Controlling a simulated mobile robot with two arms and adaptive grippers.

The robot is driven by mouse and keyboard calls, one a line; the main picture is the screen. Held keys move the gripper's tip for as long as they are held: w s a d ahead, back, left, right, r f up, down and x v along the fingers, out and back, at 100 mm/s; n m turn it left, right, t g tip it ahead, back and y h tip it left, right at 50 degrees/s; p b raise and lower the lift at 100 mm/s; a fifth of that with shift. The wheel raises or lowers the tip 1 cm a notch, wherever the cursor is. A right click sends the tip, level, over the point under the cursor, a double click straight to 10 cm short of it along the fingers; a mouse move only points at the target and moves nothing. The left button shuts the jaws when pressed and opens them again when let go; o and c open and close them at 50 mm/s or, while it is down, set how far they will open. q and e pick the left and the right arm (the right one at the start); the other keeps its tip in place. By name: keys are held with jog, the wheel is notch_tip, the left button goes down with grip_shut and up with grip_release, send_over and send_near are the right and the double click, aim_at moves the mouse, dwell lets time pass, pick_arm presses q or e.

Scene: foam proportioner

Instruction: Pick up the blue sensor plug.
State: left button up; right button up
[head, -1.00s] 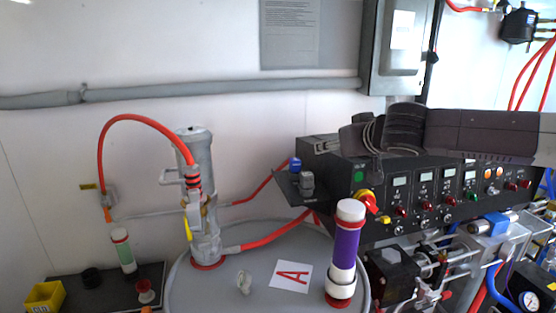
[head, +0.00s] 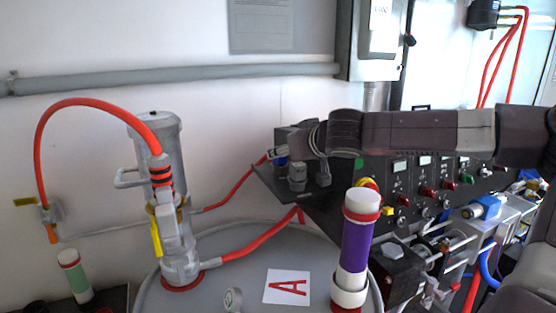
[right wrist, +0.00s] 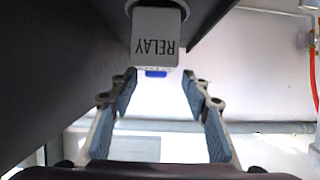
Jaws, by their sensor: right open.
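The blue sensor plug (head: 281,161) is on the small dark shelf at the left end of the black control panel, mostly hidden behind my right gripper (head: 277,154) in the head view. A small part of the blue plug (right wrist: 156,73) shows in the right wrist view, just past the grey block marked RELAY (right wrist: 157,47). My right gripper (right wrist: 166,80) is open, with the visible blue part lying between its fingertips in the picture. I cannot tell whether the fingers touch it. My left gripper is not in view.
The grey relay block (head: 297,174) stands close beside the plug on the shelf (head: 268,184). The black control panel (head: 385,182) is below my right arm. A red hose (head: 235,193) runs to the shelf's left. A purple and white cylinder (head: 356,240) stands in front.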

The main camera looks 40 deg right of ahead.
aim_at(283, 166)
jog(key=shift+d+p+x, duration=0.25)
jog(key=shift+p+x, duration=0.2)
jog(key=shift+x, duration=2.5)
jog(key=shift+f, duration=0.1)
jog(key=shift+s, duration=0.1)
jog(key=shift+c, duration=0.5)
grip_shut()
